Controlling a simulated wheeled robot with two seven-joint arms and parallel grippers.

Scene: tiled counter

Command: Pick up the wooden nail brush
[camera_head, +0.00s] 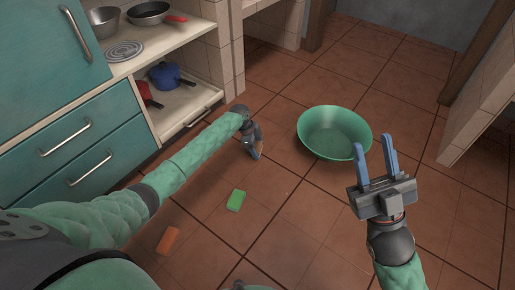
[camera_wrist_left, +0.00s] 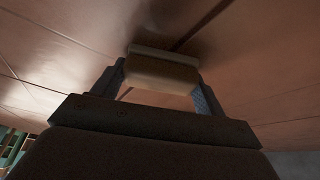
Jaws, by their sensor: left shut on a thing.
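The wooden nail brush (camera_wrist_left: 160,72) shows in the left wrist view as a pale tan block between the two fingers of my left gripper (camera_wrist_left: 158,84). The gripper is shut on it, with a finger at each end. In the head view my left gripper (camera_head: 255,151) is low near the floor, left of the green basin, and the brush cannot be made out there. My right gripper (camera_head: 376,158) is open and empty, its blue fingers apart, in front of the basin's right side.
A green basin (camera_head: 334,146) stands on the tiled floor. A green block (camera_head: 236,200) and an orange block (camera_head: 169,241) lie on the floor nearer me. Teal cabinets (camera_head: 75,150) and shelves with pans line the left. Floor right of the basin is clear.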

